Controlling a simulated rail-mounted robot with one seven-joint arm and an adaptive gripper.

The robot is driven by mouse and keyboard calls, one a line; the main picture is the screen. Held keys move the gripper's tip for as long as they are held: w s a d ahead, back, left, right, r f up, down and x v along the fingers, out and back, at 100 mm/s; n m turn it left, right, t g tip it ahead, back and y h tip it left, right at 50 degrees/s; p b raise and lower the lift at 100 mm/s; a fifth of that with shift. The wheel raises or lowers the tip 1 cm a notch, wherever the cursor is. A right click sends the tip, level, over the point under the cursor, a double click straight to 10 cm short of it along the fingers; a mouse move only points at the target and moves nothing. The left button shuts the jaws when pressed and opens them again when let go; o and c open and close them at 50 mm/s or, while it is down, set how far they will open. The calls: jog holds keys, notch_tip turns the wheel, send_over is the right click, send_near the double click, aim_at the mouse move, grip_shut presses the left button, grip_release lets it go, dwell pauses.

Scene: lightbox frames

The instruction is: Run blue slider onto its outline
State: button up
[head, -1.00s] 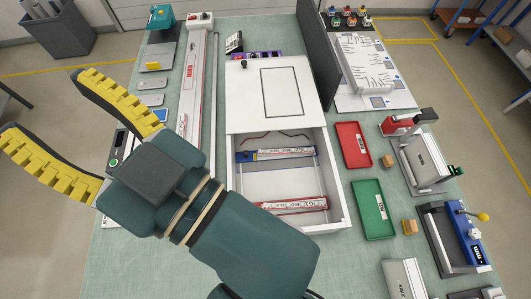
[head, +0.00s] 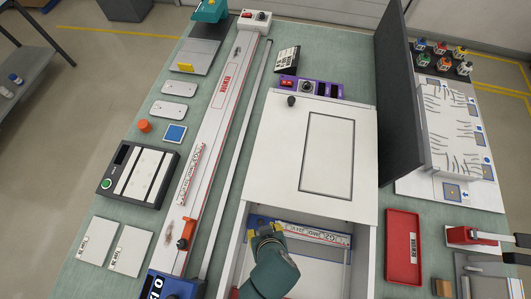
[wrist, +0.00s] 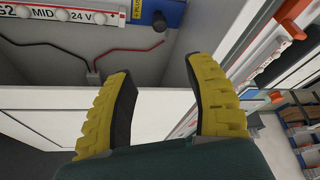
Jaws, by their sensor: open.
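A bar with a blue end (head: 258,219) and a white, red-lettered label (head: 312,232) lies across the inside of the white open box (head: 366,240). It seems to be the blue slider. In the wrist view its blue end (wrist: 172,10) and a small dark knob show at the top. My gripper (head: 266,229) is over the box, close to the blue end in the head view. In the wrist view my gripper (wrist: 162,75) is open and empty, its yellow fingers apart below the bar. I cannot make out the slider's outline; my arm hides part of the box.
A white lid (head: 270,150) with a dark rectangle drawn on it covers the box's far part. A long rail (head: 222,110) with an orange handle (head: 186,235) runs left of the box. A red tray (head: 402,250) and a tall dark panel (head: 400,90) stand right.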

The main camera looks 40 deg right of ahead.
aim_at(261, 224)
jog(key=x, duration=0.5)
jog(key=b+x, duration=0.1)
jog(key=x, duration=0.5)
jog(key=s+a+x, duration=0.1)
jog(key=x, duration=0.4)
jog(key=shift+w+d+f+b, duration=0.1)
jog(key=shift+w+f+b, duration=0.05)
jog(key=shift+f+b, duration=0.35)
jog(key=shift+f, duration=0.1)
grip_shut()
